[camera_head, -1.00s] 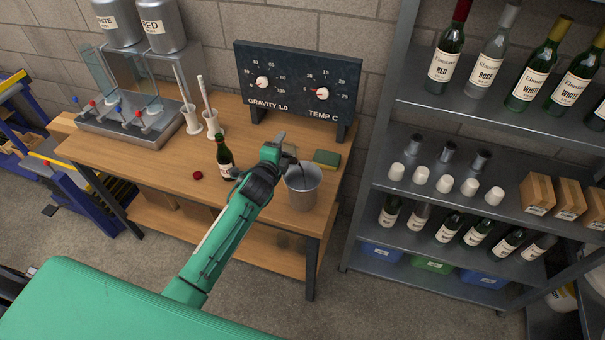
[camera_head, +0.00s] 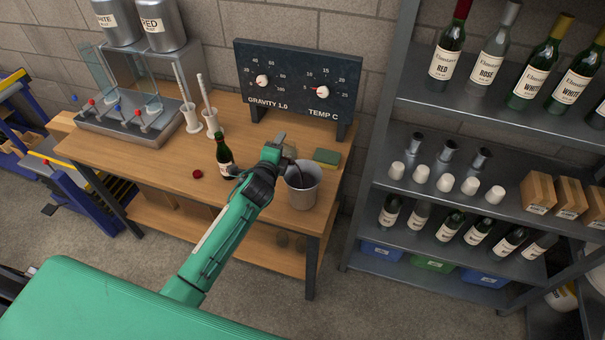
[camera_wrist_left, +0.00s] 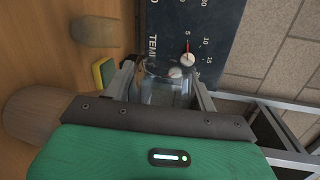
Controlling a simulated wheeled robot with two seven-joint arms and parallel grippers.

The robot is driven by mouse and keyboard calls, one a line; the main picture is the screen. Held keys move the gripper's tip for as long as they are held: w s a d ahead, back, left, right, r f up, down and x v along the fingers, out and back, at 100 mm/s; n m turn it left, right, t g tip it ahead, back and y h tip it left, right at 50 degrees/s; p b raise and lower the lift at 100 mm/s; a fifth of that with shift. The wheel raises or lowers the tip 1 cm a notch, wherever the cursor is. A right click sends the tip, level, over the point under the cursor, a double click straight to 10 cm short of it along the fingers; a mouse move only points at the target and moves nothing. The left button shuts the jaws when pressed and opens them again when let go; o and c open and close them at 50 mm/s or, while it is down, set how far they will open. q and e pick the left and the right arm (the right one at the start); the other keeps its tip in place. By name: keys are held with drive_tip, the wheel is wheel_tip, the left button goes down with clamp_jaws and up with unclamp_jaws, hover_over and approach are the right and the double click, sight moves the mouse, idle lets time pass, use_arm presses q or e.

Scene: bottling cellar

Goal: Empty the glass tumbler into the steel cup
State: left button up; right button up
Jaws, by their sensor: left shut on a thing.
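A grey steel cup (camera_head: 302,196) stands upright near the right front edge of the wooden bench in the head view. My left gripper (camera_head: 288,154) is above the bench, just behind and left of the cup's rim. It is shut on a clear glass tumbler (camera_wrist_left: 165,88), which shows between the fingers (camera_wrist_left: 167,84) in the left wrist view. The head view mostly hides the tumbler behind the gripper. A dark streak shows inside the cup's mouth; I cannot tell if it is liquid or shadow. The tumbler's contents are unclear. My right gripper is out of view.
A green bottle (camera_head: 224,156) and a red cap (camera_head: 197,174) are left of the gripper. A sponge (camera_head: 327,157) lies behind the cup. A gauge board (camera_head: 296,81) stands at the back. A shelf rack (camera_head: 405,188) is at the right.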

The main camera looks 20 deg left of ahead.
sight(288, 146)
use_arm(q)
drive_tip(key=shift+d+f+m+b, duration=0.3)
drive_tip(key=shift+f+m+b, duration=0.2)
drive_tip(key=shift+m, duration=0.3)
drive_tip(key=shift+d+r+m+y+p, duration=0.2)
drive_tip(key=shift+r+m+y+p, duration=0.1)
drive_tip(key=shift+r+m+p, duration=0.15)
drive_tip(key=shift+d+r+m+t+y, duration=0.2)
drive_tip(key=shift+d+m, duration=0.15)
drive_tip(key=shift+m, duration=0.3)
drive_tip(key=shift+d+r+m+t+y, duration=0.1)
drive_tip(key=shift+d+r+m+y, duration=0.15)
drive_tip(key=shift+m, duration=0.4)
drive_tip(key=shift+d+r+m+t+y, duration=0.1)
drive_tip(key=shift+d+r+m+y, duration=0.1)
drive_tip(key=shift+d+m, duration=0.35)
drive_tip(key=a+f+n+h, duration=0.1)
drive_tip(key=a+n, duration=0.1)
drive_tip(key=n, duration=0.1)
drive_tip(key=shift+f, duration=0.2)
drive_tip(key=shift+a+f+n+g, duration=0.1)
drive_tip(key=shift+a+n+g, duration=0.2)
drive_tip(key=shift+n, duration=0.2)
drive_tip(key=shift+f, duration=0.1)
